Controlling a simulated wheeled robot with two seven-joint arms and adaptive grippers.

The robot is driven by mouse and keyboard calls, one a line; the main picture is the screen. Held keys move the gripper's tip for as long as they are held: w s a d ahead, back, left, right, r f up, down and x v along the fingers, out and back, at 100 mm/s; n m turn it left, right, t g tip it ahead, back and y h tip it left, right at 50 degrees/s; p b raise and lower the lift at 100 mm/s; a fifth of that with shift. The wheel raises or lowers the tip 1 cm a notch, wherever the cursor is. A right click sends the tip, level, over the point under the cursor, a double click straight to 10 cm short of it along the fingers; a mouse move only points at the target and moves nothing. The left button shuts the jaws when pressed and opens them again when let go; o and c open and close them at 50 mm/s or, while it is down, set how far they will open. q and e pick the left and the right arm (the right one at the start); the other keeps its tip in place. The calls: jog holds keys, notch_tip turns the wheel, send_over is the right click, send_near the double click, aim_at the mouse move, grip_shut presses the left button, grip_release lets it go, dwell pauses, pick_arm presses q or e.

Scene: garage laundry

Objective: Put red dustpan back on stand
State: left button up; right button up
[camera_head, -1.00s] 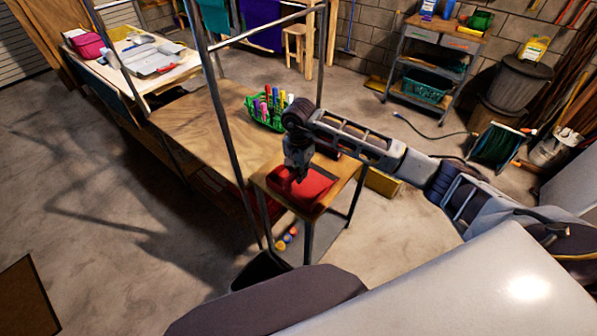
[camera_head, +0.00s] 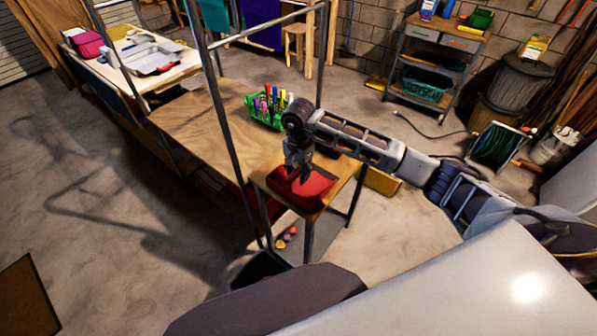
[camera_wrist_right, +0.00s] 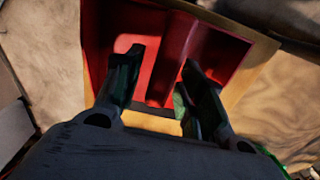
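The red dustpan (camera_head: 318,187) lies on the small wooden-topped stand (camera_head: 268,172) in the middle of the head view. My right gripper (camera_head: 298,179) points down over the dustpan's left part and hides some of it. In the right wrist view, the two dark fingers of my right gripper (camera_wrist_right: 160,78) are spread apart, with a raised ridge of the red dustpan (camera_wrist_right: 205,50) showing between and beyond them. I cannot tell whether either finger touches it. The wooden top (camera_wrist_right: 250,70) shows beside the dustpan. My left gripper is not in view.
A larger wooden table (camera_head: 205,125) stands left of the stand, with a green basket of colored bottles (camera_head: 268,110) at its edge. Metal posts (camera_head: 232,130) rise near the stand. Small colored balls (camera_head: 284,240) lie below. A yellow box (camera_head: 382,182) sits behind.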

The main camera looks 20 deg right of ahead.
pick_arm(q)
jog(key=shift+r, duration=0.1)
pick_arm(e)
jog(key=shift+r, duration=0.1)
jog(key=shift+r, duration=0.55)
notch_tip(320, 180, up, 9)
jog(key=shift+r+b, duration=0.1)
jog(key=shift+b, duration=0.6)
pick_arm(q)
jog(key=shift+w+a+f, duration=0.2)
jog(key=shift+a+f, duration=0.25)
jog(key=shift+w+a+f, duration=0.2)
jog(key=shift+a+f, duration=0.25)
pick_arm(e)
jog(key=shift+r, duration=0.85)
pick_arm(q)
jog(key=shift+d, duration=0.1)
